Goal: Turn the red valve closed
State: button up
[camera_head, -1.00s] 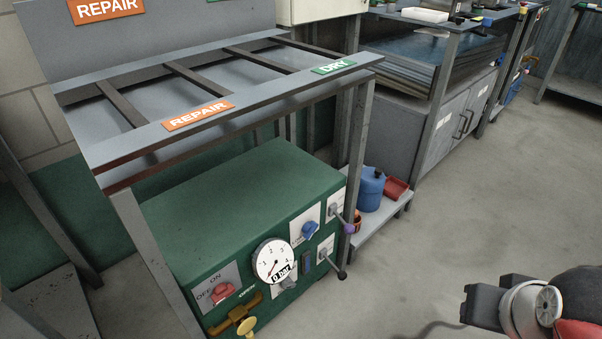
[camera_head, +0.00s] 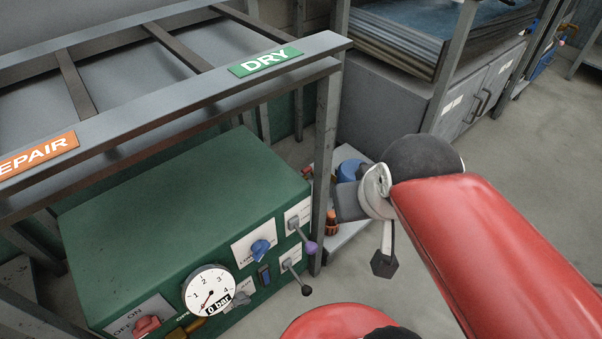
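A green machine (camera_head: 180,205) stands under a grey rack, with controls on its front. A red knob (camera_head: 147,326) sits on a plate marked OFF and ON at the lower left, partly cut off by the bottom edge. It is the only red control I see. A white gauge (camera_head: 209,293) beside it has a label reading 0 bar. My gripper (camera_head: 368,232) is right of the machine, in front of the lower shelf, well apart from the red knob. Its fingers are seen at a poor angle, so its opening is unclear.
The rack's front rail (camera_head: 170,110) overhangs the machine. A blue knob (camera_head: 260,247), a purple-tipped lever (camera_head: 310,247) and a black-tipped lever (camera_head: 306,290) are on the machine's right side. A rack post (camera_head: 325,170) stands at its right corner. Open floor (camera_head: 540,150) lies to the right.

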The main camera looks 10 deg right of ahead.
aim_at(307, 168)
jog(key=i+l, duration=0.1)
jog(key=l, duration=0.35)
jog(key=l+u, duration=0.1)
jog(key=l, duration=0.3)
jog(key=i+l, duration=0.15)
jog(key=i, duration=0.25)
jog(key=i+l+u, duration=0.15)
jog(key=i, duration=0.25)
